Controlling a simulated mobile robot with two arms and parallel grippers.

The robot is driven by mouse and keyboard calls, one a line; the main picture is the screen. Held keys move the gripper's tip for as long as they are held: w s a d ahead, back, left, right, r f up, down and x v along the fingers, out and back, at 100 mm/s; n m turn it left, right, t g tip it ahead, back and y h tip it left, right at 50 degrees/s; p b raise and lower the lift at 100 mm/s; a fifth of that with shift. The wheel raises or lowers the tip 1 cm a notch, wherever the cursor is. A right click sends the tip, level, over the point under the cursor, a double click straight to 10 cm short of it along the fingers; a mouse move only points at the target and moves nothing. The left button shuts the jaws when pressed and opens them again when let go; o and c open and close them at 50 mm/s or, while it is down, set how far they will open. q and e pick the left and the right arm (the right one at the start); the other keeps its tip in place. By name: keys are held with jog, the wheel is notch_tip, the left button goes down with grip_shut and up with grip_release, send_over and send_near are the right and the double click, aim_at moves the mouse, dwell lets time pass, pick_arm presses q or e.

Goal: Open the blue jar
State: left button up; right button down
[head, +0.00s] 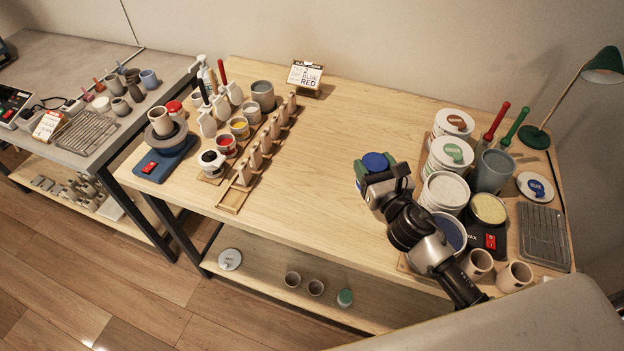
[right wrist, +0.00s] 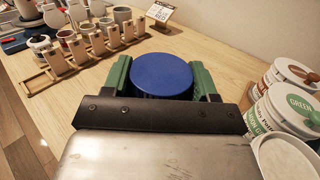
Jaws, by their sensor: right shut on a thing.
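The blue jar (head: 376,161) shows as a round, dark blue top near the middle of the light wooden table. It is partly covered by my right gripper (head: 374,174). In the right wrist view the blue top (right wrist: 162,75) sits between the two green fingers of my right gripper (right wrist: 162,82), which is shut on it. The jar's body below the top is hidden, so I cannot tell whether it touches the table or whether the lid is loose. My left gripper is not in view.
A wooden rack (head: 238,197) with upright pieces and small paint pots stand left. The table's middle is clear (head: 310,150). A sign (head: 305,75) stands behind.

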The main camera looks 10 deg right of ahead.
jog(key=w+a+f+b, duration=0.2)
jog(key=w+f+b, duration=0.1)
jog(key=b, duration=0.1)
jog(key=w+a+f+b, duration=0.2)
jog(key=a+f+b, duration=0.1)
jog(key=f+b, duration=0.1)
jog(key=w+a+f+b, duration=0.2)
jog(key=w+f+b, duration=0.1)
jog(key=f+b, duration=0.1)
jog(key=shift+w+a+f, duration=0.1)
jog(key=shift+w+a, duration=0.2)
jog(key=shift+a, duration=0.05)
jog(key=shift+f, duration=0.1)
jog(key=shift+c, duration=1.5)
grip_release()
